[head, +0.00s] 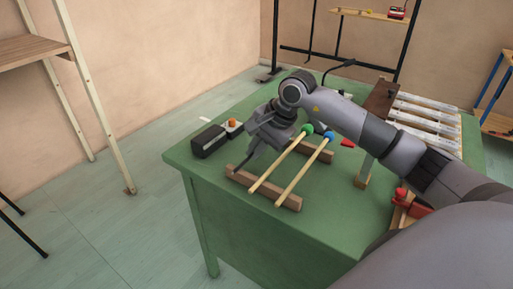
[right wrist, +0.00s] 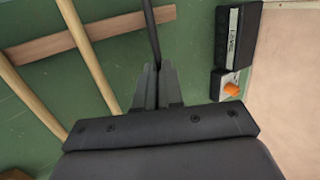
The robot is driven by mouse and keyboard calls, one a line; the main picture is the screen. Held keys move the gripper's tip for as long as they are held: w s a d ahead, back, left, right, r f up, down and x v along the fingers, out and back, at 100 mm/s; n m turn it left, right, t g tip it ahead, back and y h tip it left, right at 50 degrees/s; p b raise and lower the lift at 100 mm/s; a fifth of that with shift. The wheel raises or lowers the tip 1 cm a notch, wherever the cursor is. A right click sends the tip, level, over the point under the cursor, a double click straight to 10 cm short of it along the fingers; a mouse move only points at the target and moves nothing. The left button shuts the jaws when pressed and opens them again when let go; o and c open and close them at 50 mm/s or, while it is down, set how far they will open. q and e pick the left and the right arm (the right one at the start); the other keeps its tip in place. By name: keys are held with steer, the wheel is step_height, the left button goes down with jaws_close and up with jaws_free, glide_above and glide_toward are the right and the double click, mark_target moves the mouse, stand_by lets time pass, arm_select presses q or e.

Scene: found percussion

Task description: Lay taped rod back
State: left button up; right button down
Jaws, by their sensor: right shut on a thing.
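My right gripper (head: 262,139) is shut on a thin dark rod (right wrist: 151,32), which looks like the taped rod. In the right wrist view the rod runs away from the fingertips (right wrist: 157,82) and passes over the end of a wooden bar (right wrist: 95,36). In the head view the rod slants down towards the left end of the near wooden bar (head: 262,187); I cannot tell whether it touches. A green-headed mallet (head: 281,164) and a blue-headed mallet (head: 303,171) lie side by side across the near bar and the far bar (head: 322,155). My left gripper is not in view.
A black box (head: 208,141) and a small unit with an orange knob (head: 232,125) stand at the left of the green table (head: 325,215). Pale metal bars (head: 425,115) lie at the back right. A red clamp-like thing (head: 410,203) is at the right. The front of the table is clear.

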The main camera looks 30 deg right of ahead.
steer(key=shift+f, duration=0.15)
steer(key=c, duration=1.2)
jaws_free()
steer(key=v, duration=0.7)
